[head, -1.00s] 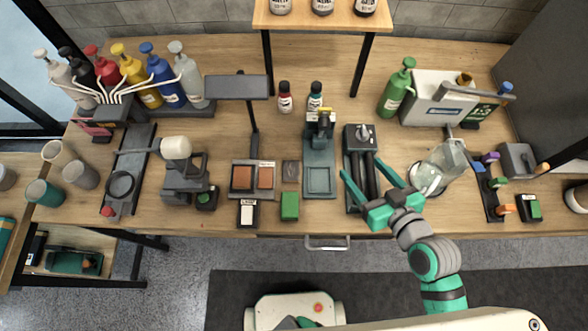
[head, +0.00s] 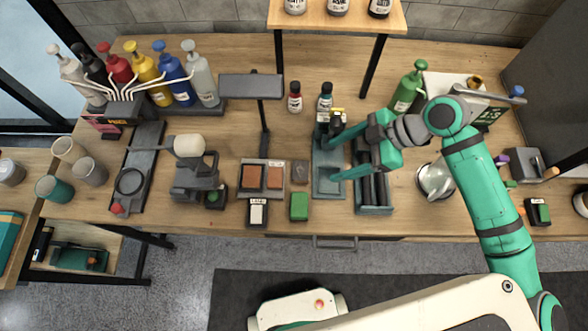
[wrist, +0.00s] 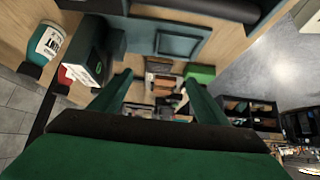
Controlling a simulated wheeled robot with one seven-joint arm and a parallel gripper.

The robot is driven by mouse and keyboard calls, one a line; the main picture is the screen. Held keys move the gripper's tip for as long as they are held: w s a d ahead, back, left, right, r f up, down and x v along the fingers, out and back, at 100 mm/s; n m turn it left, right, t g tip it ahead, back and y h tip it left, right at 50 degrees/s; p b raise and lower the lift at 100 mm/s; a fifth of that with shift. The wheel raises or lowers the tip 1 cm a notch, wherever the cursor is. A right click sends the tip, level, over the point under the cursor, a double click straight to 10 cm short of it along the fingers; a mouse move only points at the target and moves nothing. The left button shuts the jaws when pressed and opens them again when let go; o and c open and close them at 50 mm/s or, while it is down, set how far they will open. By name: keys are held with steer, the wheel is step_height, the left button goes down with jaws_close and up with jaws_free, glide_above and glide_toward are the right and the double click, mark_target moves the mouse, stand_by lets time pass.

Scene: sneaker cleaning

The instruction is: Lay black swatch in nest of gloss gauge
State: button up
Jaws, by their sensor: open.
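My gripper (head: 335,156) is open and empty, reaching left over the teal stand with a square recess (head: 327,185). Its two fingers also show apart in the wrist view (wrist: 158,82). I cannot tell for sure whether this stand is the gloss gauge; the recess is empty where I see it. The arm and hand hide part of the stand's right side.
A green block (head: 299,206) and a black box with a pale top (head: 258,212) stand near the front edge. A lamp-like arm (head: 251,87) overhangs the tray.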

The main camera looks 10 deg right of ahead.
mark_target(303, 169)
steer(key=x, duration=0.5)
steer(key=shift+a, duration=0.15)
steer(key=shift+a+r+x, duration=0.15)
steer(key=shift+x, duration=1.2)
steer(key=shift+a+r+x, duration=0.15)
steer(key=shift+x, duration=1.25)
steer(key=shift+w, duration=0.15)
steer(key=c, duration=1.1)
steer(key=shift+w, duration=0.1)
steer(key=shift+c, duration=0.5)
